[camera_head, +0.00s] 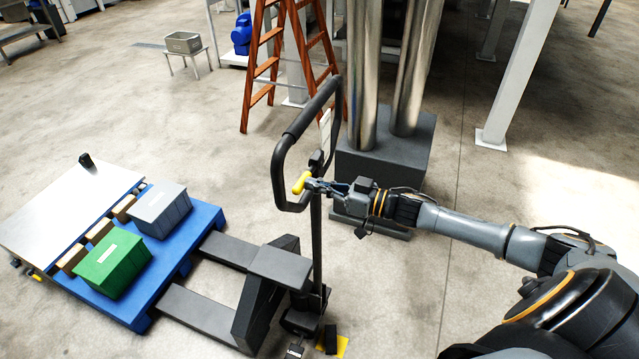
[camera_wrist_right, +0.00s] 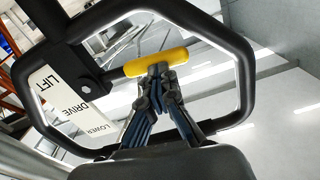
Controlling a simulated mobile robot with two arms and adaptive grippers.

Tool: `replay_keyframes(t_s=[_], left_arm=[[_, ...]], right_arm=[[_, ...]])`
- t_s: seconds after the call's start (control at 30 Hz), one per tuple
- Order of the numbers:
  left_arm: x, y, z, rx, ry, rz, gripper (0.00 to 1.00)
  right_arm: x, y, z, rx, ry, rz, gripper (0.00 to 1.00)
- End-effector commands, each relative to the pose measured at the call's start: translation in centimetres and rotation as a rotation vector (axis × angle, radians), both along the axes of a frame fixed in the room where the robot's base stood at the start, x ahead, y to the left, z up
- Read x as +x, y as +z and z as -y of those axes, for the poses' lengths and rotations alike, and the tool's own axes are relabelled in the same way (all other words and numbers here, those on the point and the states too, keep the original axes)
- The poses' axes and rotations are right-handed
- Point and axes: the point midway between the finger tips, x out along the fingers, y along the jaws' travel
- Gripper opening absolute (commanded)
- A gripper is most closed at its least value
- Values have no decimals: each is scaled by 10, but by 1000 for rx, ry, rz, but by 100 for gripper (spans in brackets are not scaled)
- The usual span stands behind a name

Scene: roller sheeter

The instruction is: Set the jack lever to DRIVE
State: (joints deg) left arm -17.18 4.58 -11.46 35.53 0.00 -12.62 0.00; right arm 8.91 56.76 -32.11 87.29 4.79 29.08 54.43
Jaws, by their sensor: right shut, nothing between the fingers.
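The pallet jack's black handle loop (camera_head: 281,155) stands upright in the middle of the head view. Its yellow jack lever (camera_head: 302,182) sits inside the loop. My right gripper (camera_head: 312,184) is at the lever, its fingertips shut with nothing between them. In the right wrist view the yellow lever (camera_wrist_right: 155,62) lies crosswise just beyond the fingertips (camera_wrist_right: 157,72), which touch or nearly touch it. A white label plate (camera_wrist_right: 75,103) reads LIFT, DRIVE and LOWER; the lever's pivot is nearest LIFT and DRIVE. I cannot tell its exact setting. My left gripper is out of view.
The jack's forks (camera_head: 205,310) reach under a blue pallet (camera_head: 207,222) with a green bin (camera_head: 111,264) and a grey bin (camera_head: 160,208). Steel columns on a dark plinth (camera_head: 385,160) stand close behind my right gripper. An orange ladder (camera_head: 262,70) stands behind the handle.

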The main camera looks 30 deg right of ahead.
Motion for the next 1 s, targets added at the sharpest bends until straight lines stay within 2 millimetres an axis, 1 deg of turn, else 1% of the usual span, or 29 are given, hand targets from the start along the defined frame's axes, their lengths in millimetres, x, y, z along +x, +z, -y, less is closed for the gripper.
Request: replay_keyframes(t_s=[0.03, 0.07, 0.2, 0.47, 0.5, 0.67, 0.7, 0.87, 0.9, 0.97, 1.0], left_arm=[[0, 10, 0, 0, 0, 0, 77], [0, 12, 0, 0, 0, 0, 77], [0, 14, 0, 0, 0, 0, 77], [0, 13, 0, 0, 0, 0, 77], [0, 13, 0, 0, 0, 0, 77], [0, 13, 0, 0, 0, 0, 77], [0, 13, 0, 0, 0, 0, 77], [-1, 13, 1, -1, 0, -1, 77], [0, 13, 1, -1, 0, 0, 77], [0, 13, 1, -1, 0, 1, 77], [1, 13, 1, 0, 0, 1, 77]], right_arm=[[6, 17, 2, 34, -7, -11, 0], [6, 18, 2, 53, -7, -25, 0], [6, 19, 3, 100, -7, -62, 0], [6, 18, 2, 104, -5, -64, 0], [6, 18, 2, 104, -5, -64, 2], [6, 18, 1, 104, -3, -63, 35], [6, 18, 1, 104, -2, -63, 43], [5, 17, 1, 104, 0, -64, 76], [5, 17, 1, 103, 0, -65, 84], [4, 16, 1, 102, 1, -66, 96], [4, 16, 1, 101, 1, -67, 100]])
